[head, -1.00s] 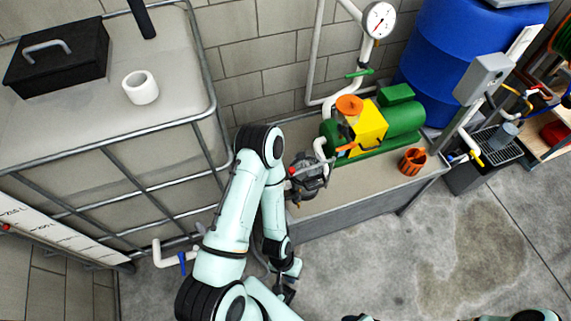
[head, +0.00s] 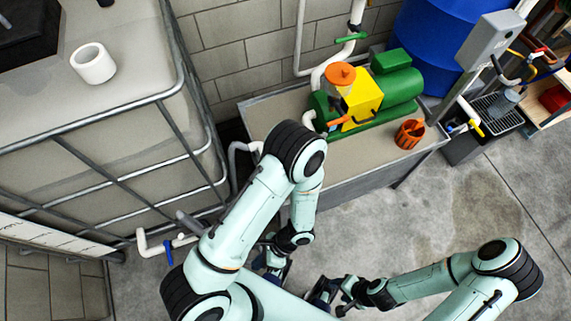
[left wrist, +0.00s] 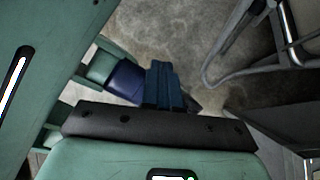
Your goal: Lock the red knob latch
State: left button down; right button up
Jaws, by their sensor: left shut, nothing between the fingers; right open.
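I cannot make out a red knob latch for sure in either current view. My left arm's elbow and forearm cover the left end of the tub in the head view, where a dark round fitting with a red part showed earlier. My left gripper (head: 273,274) hangs low below that elbow, in front of the tub. In the left wrist view its dark blue fingers (left wrist: 163,85) are together and empty, over bare floor. My right gripper (head: 325,297) is at the bottom centre, close to the left one and partly hidden; it is open.
A yellow and green pump (head: 362,97) with an orange cap and an orange cup (head: 409,134) stand on the grey tub (head: 372,165). A caged tank (head: 130,120) fills the left. A blue-handled pipe (head: 168,250) juts near my left arm.

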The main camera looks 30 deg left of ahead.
pick_arm(q)
jog(key=w+a+r+m+t+y+b, duration=0.2)
jog(key=w+r+m+t+y, duration=0.1)
jog(key=w+m+t+y, duration=0.3)
jog(key=w+d+r+m+t+y+b, duration=0.35)
jog(key=w+d+r+m+t, duration=0.35)
jog(key=w+r+t, duration=0.6)
jog(key=w+a+g, duration=0.1)
jog(key=w+a, duration=0.6)
jog(key=a, duration=0.3)
jog(key=shift+w+r+n, duration=0.25)
jog(key=shift+w+n, duration=0.15)
pick_arm(e)
jog(key=f, duration=0.2)
jog(key=s+f, duration=0.1)
jog(key=f, duration=0.2)
jog(key=shift+d+f, duration=0.1)
jog(key=shift+f, duration=0.05)
